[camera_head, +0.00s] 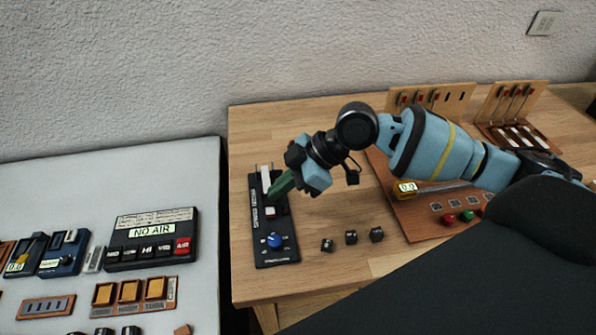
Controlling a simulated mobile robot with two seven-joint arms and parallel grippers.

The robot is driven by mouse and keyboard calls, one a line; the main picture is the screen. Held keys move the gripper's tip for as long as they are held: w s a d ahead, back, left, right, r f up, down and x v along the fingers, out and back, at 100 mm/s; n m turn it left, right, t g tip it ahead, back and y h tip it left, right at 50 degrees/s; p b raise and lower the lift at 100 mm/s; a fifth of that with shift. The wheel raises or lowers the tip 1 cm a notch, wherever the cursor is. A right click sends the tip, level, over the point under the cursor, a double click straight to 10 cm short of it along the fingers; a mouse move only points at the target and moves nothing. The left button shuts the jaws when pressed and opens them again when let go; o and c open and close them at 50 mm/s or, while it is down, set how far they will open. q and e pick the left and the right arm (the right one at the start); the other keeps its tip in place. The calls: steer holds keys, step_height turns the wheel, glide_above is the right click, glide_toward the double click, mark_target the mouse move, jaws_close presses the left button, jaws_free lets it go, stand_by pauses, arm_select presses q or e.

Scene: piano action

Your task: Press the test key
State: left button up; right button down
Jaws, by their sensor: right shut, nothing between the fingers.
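The test key appears to be the white bar (266,176) at the far end of a narrow black panel (257,225) on the wooden table. The panel also carries a blue knob (275,241) near its front. My right gripper (274,192) has green fingers, shut and empty, pointing down-left over the panel. Its tips are at or just beside the near end of the white key; I cannot tell whether they touch it. The fingers hide part of the panel behind them. My left gripper is not in view.
Several small black cubes (351,237) lie right of the panel. A brown board (420,219) with coloured buttons and upright wooden racks (515,101) stand further right. A pale table (205,312) at left holds a "NO AIR" box (152,238). Bare wood lies in front of the cubes.

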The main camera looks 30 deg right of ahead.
mark_target(270, 212)
steer(key=shift+w+a+f, duration=0.1)
steer(key=shift+a+f, duration=0.05)
steer(key=shift+f, duration=1)
steer(key=shift+a+f, duration=0.15)
steer(key=shift+f, duration=1)
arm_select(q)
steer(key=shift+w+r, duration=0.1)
arm_select(e)
steer(key=shift+f, duration=0.8)
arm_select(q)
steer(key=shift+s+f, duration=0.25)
arm_select(e)
steer(key=shift+r, duration=0.25)
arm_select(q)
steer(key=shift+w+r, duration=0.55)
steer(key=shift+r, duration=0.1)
arm_select(e)
steer(key=shift+r, duration=0.8)
